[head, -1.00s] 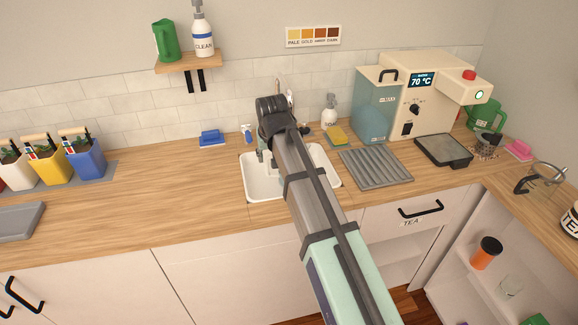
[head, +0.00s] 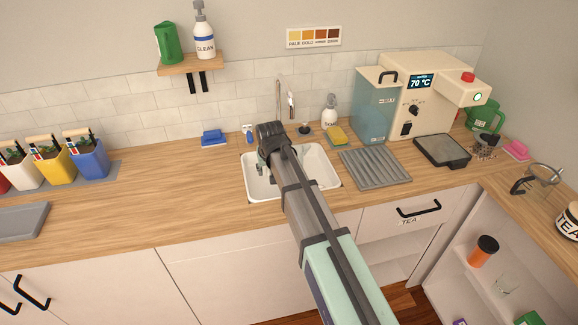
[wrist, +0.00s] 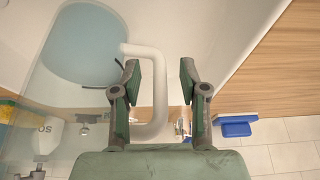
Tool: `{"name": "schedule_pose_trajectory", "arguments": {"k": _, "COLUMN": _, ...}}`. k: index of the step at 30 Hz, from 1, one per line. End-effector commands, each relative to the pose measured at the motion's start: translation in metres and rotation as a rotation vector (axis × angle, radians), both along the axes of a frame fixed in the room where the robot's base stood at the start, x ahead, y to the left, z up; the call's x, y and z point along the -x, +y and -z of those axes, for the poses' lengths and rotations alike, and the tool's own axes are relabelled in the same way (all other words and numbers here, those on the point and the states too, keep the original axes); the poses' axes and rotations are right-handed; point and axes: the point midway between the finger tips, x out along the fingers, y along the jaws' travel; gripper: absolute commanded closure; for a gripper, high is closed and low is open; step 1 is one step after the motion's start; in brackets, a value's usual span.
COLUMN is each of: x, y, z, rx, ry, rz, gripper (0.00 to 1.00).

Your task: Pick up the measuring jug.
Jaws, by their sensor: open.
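A clear see-through jug with a white handle (wrist: 160,88) fills the left of the wrist view; I take it for the measuring jug. A pale blue round area shows through its body. My gripper (wrist: 159,67) is open, with one green-padded finger on each side of the handle. The handle lies between the fingers with gaps visible, and the fingers are not closed on it. In the head view my arm's end is over the white sink (head: 322,165), and the jug cannot be made out there.
A blue sponge (head: 213,138) lies left of the sink, and a soap bottle (head: 330,112) and yellow sponge (head: 337,135) stand behind it. A grey drain rack (head: 375,169) lies to the right.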

Motion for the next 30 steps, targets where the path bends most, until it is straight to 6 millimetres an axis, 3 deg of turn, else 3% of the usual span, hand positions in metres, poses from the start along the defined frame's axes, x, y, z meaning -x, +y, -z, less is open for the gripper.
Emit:
{"name": "schedule_pose_trajectory", "arguments": {"k": 8, "x": -0.001, "y": 0.000, "z": 0.002, "rx": 0.000, "ry": -0.001, "rz": 0.000, "gripper": 0.56}}
{"name": "schedule_pose_trajectory", "arguments": {"k": 9, "x": -0.001, "y": 0.000, "z": 0.002, "rx": 0.000, "ry": -0.001, "rz": 0.000, "gripper": 0.71}}
{"name": "schedule_pose_trajectory", "arguments": {"k": 12, "x": -0.001, "y": 0.000, "z": 0.002, "rx": 0.000, "ry": -0.001, "rz": 0.000, "gripper": 1.00}}
{"name": "schedule_pose_trajectory", "arguments": {"k": 24, "x": -0.001, "y": 0.000, "z": 0.000, "rx": 0.001, "ry": -0.002, "rz": -0.001, "gripper": 1.00}}
{"name": "schedule_pose_trajectory", "arguments": {"k": 30, "x": -0.002, "y": 0.000, "z": -0.015, "rx": -0.001, "ry": -0.005, "rz": -0.001, "gripper": 1.00}}
